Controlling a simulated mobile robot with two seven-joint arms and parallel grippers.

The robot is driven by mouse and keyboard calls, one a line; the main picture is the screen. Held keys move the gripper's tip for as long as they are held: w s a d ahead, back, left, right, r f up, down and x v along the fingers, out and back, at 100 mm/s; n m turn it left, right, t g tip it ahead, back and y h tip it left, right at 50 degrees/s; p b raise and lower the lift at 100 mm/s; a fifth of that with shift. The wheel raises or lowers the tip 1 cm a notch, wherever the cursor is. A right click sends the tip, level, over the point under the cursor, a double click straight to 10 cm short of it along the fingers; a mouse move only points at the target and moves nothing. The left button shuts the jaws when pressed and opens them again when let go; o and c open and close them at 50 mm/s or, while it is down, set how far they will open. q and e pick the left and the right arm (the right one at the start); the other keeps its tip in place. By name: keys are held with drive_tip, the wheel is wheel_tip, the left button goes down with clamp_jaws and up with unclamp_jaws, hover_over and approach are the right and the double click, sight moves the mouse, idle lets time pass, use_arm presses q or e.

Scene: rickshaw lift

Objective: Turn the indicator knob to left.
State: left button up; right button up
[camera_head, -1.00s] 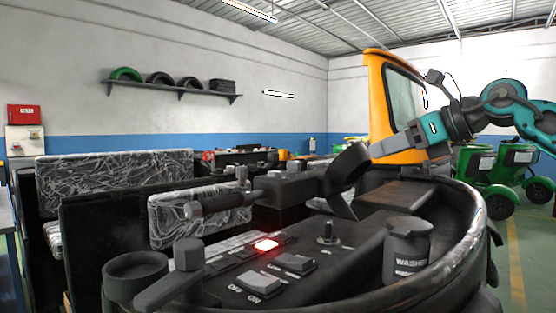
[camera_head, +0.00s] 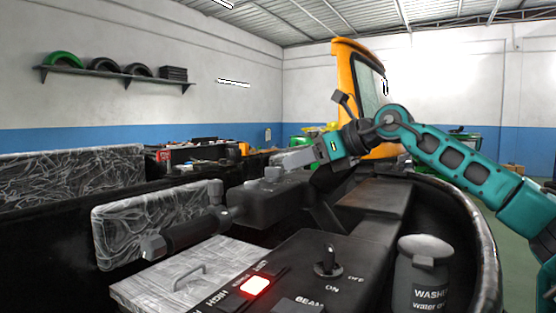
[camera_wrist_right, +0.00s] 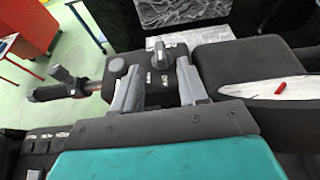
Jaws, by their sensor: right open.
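The indicator knob (camera_wrist_right: 160,56), a small dark knob with a lighter pointer bar, sits on a black switch box beside small white labels in the right wrist view. My right gripper (camera_wrist_right: 160,70) is open, with one grey finger on each side of the knob's line; I cannot tell whether either touches it. In the head view my right gripper (camera_head: 288,160) is just above the black switch box (camera_head: 265,203) on the handlebar. A small knob-like part shows on that box, but I cannot tell which control it is. My left gripper is not in view.
A round grey button (camera_wrist_right: 117,67) sits left of the knob. The handlebar grip (camera_head: 190,235) extends left of the box. A dashboard with a lit red switch (camera_head: 255,286), a key switch (camera_head: 328,262) and a washer bottle (camera_head: 422,275) lies in front.

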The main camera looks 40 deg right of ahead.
sight(274, 174)
drive_tip(key=p+x, duration=0.1)
drive_tip(key=x, duration=0.5)
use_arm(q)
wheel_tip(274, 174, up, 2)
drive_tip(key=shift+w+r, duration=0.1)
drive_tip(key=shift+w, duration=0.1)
use_arm(e)
drive_tip(key=shift+c, duration=0.3)
